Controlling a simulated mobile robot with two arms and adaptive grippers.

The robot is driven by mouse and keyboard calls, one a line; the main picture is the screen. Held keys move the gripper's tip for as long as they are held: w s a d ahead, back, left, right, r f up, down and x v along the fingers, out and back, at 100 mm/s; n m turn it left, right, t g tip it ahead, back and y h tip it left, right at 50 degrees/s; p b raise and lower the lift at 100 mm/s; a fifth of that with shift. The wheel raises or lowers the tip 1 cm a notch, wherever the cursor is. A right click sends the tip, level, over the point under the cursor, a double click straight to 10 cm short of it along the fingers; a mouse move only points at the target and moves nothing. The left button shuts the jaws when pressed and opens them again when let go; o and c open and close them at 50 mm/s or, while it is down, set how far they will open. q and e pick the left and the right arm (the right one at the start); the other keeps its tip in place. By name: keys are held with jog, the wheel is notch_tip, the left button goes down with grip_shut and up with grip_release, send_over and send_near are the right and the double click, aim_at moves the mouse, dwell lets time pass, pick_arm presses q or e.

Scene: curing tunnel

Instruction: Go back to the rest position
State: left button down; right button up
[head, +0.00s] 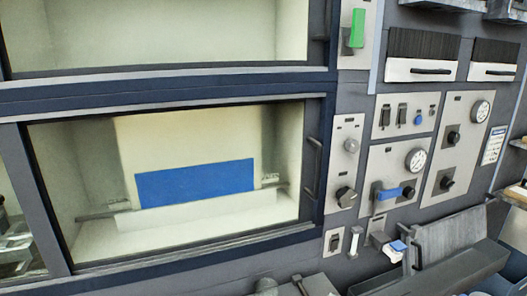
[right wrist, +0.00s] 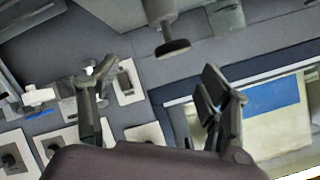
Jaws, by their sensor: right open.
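My right gripper (right wrist: 158,80) shows in the right wrist view with its two dark fingers spread wide apart. Nothing is between them. Behind the fingers are the tunnel's grey front, switch plates at left and a lit window with a blue panel at right. No contact with any of these shows. In the head view, dark grey shapes at the bottom edge are cut off, and I cannot tell what they are. My left gripper is in neither view.
In the head view, a lit chamber window (head: 215,225) holds a blue panel (head: 195,182) and has a handle (head: 313,168) at right. A green lever (head: 357,28), a blue lever (head: 390,193) and gauges (head: 415,159) sit on the wall. A grey bin (head: 455,235) protrudes at lower right.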

jog(key=s+f+n+g+h, duration=0.2)
jog(key=s+f+g, duration=0.3)
jog(key=s, duration=0.9)
jog(key=s+f+n+g+h, duration=0.25)
jog(key=s+f, duration=0.45)
jog(key=s, duration=0.7)
notch_tip(320, 180, down, 28)
jog(key=s+g+b, duration=0.1)
jog(key=g+b, duration=0.1)
jog(key=s+d+f+b, duration=0.2)
jog(key=s+f, duration=1.5)
jog(key=shift+d+f+g, duration=0.15)
jog(key=shift+f+g, duration=0.2)
jog(key=shift+g, duration=0.1)
jog(key=shift+h, duration=0.25)
